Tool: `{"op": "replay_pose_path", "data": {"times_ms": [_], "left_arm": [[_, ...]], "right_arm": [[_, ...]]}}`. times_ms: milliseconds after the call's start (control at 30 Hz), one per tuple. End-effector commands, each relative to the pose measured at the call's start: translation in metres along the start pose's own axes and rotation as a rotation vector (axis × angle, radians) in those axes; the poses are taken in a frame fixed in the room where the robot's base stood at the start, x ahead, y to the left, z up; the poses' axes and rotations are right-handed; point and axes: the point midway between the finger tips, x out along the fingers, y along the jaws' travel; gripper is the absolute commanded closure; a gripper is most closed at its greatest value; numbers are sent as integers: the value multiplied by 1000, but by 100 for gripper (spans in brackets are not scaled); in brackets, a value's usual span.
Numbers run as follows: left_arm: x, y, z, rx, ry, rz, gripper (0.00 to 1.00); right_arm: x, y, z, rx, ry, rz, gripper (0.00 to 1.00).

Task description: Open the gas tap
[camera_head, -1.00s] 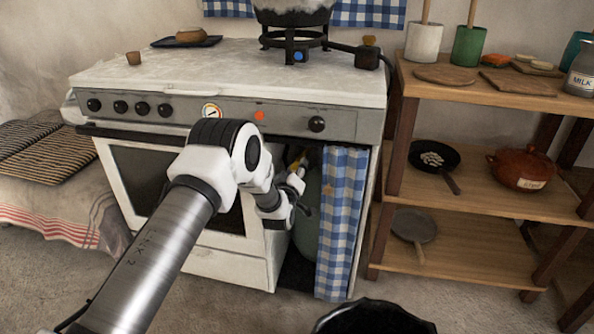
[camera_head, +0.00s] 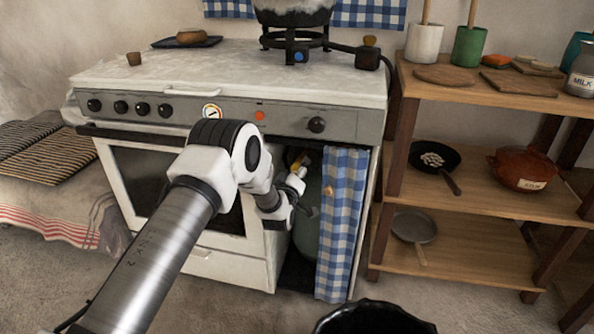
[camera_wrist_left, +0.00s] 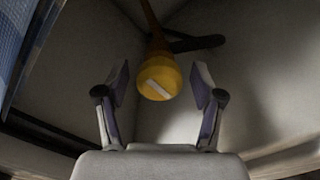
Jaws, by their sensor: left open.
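The gas tap is a round yellow knob (camera_wrist_left: 158,80) with a pale bar mark across its face. In the left wrist view it sits between and just beyond the fingers of my left gripper (camera_wrist_left: 158,105), which is open. I cannot tell whether either finger touches it. In the head view my left gripper (camera_head: 296,183) reaches into the open compartment under the stove (camera_head: 240,75), beside the blue checked curtain (camera_head: 342,220). A bit of yellow (camera_head: 300,162) shows just above the gripper. A greenish gas cylinder (camera_head: 306,238) stands partly hidden behind my arm. My right gripper is not seen.
The curtain hangs close on the right of the opening. The oven door (camera_head: 135,180) is to the left. A wooden shelf (camera_head: 480,95) with pans and pots stands right of the stove. A pot on a burner (camera_head: 290,38) is on the stove top.

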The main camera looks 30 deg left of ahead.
Motion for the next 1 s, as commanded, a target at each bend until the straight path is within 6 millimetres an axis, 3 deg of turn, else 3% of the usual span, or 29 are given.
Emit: {"op": "replay_pose_path", "data": {"times_ms": [167,600,733,1000], "left_arm": [[-10,0,0,0,-2,-2,33],[-109,0,1,1,-3,-2,33],[-120,0,0,0,-1,0,33],[-120,0,0,0,0,0,33]], "right_arm": [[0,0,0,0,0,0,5],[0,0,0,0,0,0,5],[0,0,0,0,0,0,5],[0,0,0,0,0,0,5]]}}
